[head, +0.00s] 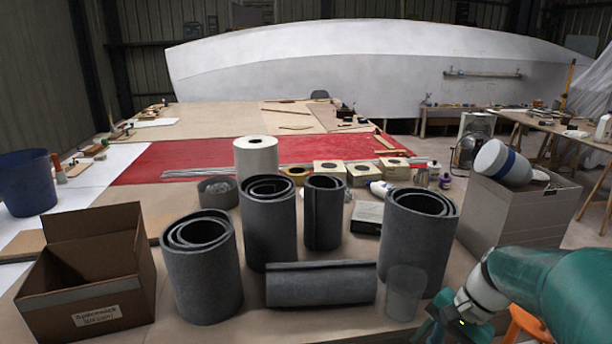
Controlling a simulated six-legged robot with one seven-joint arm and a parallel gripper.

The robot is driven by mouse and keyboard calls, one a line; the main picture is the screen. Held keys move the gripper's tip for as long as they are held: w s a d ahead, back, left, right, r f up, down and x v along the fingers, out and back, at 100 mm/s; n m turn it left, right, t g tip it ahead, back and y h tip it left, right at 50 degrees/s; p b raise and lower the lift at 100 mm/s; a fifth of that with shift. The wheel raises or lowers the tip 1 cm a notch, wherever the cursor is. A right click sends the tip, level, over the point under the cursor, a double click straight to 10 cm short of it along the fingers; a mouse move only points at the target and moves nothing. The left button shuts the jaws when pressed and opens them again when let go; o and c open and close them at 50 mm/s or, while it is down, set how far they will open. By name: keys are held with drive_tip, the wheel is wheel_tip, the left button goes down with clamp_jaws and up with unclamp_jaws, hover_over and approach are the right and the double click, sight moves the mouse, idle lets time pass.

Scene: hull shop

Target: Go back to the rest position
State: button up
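My gripper (440,328) is at the bottom right of the head view, at the end of my teal arm, low by the near edge of the table. The frame's lower edge cuts it off, so I cannot tell whether its fingers are open or shut. Nothing held shows. A clear cup (405,292) stands just left of it. Several dark grey rolls stand upright on the table, including a right one (412,235) behind the cup and a left one (203,275). One grey roll (320,285) lies on its side in the middle.
An open cardboard box (95,313) stands at left. A grey box (505,220) at right holds a white container with a blue band (502,163). A white roll (256,160), small boxes (330,172) and bottles stand behind. A blue bucket (27,185) is at far left.

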drive_tip(key=s+a+r+n+t+h, duration=0.5)
drive_tip(key=s+a+r+n, duration=0.3)
drive_tip(key=s+n, duration=0.1)
drive_tip(key=shift+s+a+r, duration=0.15)
drive_tip(key=shift+s+a, duration=0.15)
drive_tip(key=shift+s, duration=0.45)
